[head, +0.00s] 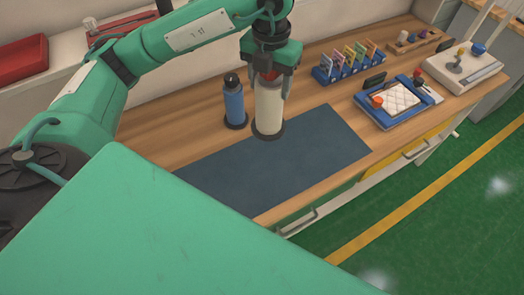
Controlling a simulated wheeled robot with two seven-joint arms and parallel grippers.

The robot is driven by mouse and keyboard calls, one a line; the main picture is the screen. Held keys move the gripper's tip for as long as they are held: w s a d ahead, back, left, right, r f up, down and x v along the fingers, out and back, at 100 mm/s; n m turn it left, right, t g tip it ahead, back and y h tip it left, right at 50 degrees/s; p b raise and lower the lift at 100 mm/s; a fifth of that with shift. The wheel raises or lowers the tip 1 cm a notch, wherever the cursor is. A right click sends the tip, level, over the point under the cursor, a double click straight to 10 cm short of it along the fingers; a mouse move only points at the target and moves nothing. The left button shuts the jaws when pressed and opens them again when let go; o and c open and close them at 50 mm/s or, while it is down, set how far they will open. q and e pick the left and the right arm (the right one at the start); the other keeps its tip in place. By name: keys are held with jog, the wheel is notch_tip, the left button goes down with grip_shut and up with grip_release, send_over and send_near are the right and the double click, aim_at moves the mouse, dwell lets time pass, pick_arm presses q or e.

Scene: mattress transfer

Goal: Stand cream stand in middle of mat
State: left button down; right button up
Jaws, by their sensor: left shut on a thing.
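The cream stand (268,108) is an upright cream cylinder with a dark round base and a bit of red at its top. My left gripper (270,78) comes down from above and is shut on its upper part. The dark blue-grey mat (275,165) lies flat on the wooden worktop. The stand's base shows over the mat's far edge in the picture; I cannot tell whether it touches or hangs just above. The middle of the mat is bare. My right gripper is not in view.
A blue bottle (234,104) on a dark round base stands close left of the cream stand. A blue rack (348,64) with coloured pieces is behind right. A blue tray (373,114) lies right of the mat. The worktop's front edge (310,196) runs along the mat's near side.

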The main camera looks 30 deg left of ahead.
aim_at(268, 127)
pick_arm(q)
jog(key=shift+f, duration=0.5)
notch_tip(268, 127, down, 14)
jog(key=shift+f+p, duration=0.1)
jog(key=shift+p, duration=0.8)
notch_tip(268, 127, down, 5)
jog(key=shift+r+p, duration=0.15)
jog(key=shift+p, duration=0.45)
jog(key=shift+d, duration=0.1)
jog(key=c, duration=0.9)
grip_release()
jog(key=shift+f, duration=0.25)
jog(key=o, duration=0.4)
jog(key=shift+o, duration=0.3)
